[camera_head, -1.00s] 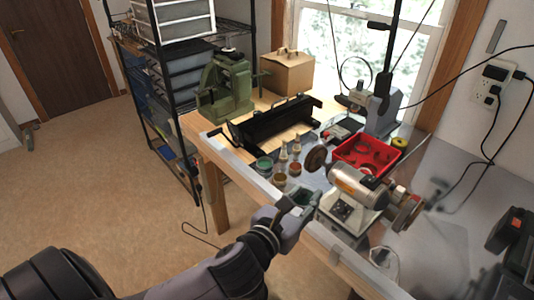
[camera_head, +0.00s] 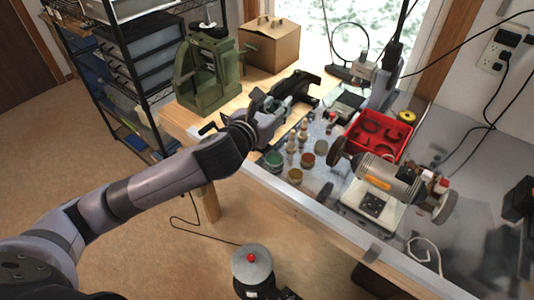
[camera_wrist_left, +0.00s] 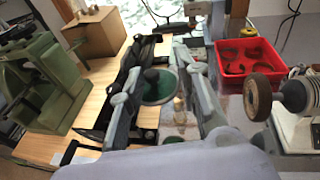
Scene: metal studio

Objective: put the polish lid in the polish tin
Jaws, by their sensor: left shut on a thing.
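My left gripper (camera_head: 277,104) is shut on the polish lid, a round green disc with a dark knob. The lid (camera_wrist_left: 158,88) shows between the two fingers (camera_wrist_left: 160,82) in the left wrist view. In the head view it is mostly hidden by the fingers. The gripper is raised over the left part of the bench, in front of the black machine. Small round tins stand below and right of it: a green one (camera_head: 273,161), an amber one (camera_head: 294,176) and a reddish one (camera_head: 308,160). The green one looks like the polish tin. My right gripper is not in view.
Small pale-capped bottles (camera_head: 291,143) stand just behind the tins. A bench grinder (camera_head: 385,178) is to the right, with a red tray (camera_head: 378,135) behind it. A green press (camera_head: 208,75) and a cardboard box (camera_head: 270,44) stand at the back left.

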